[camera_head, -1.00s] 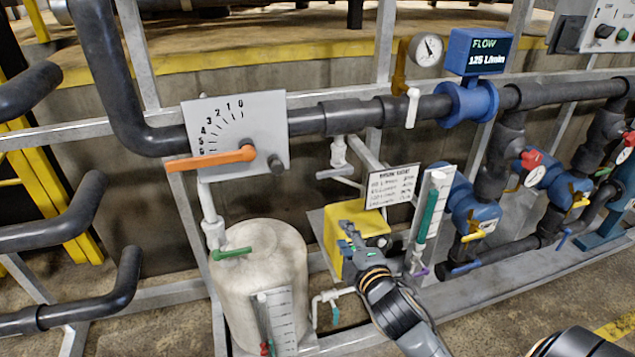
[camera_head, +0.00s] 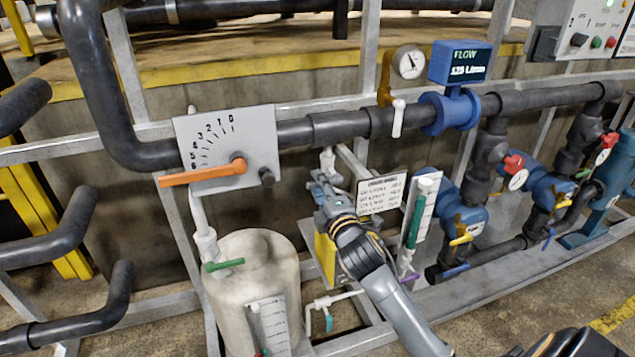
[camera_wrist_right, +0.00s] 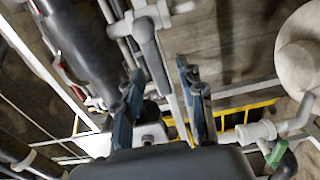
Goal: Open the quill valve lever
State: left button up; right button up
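My right gripper (camera_head: 322,188) is in front of the pipe rack, just below the white valve fitting (camera_head: 328,160) under the main dark pipe. In the head view it covers the grey lever of that fitting, which I take to be the quill valve lever. In the right wrist view, a grey lever (camera_wrist_right: 150,58) hangs from a white fitting (camera_wrist_right: 152,14), beyond the fingers and in line with the gap between them. The gripper (camera_wrist_right: 160,90) is open, its dark blue finger pairs apart with nothing held. I cannot tell whether it touches the lever. My left gripper is not in view.
An orange lever (camera_head: 203,173) on a numbered plate (camera_head: 250,150) is to the left. A cream tank (camera_head: 262,275) with a green lever (camera_head: 224,265) stands below left. A yellow box (camera_head: 325,258), a sign (camera_head: 381,194) and a gauge tube (camera_head: 415,225) are close to my arm.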

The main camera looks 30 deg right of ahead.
jog(key=shift+x, duration=0.8)
grip_shut()
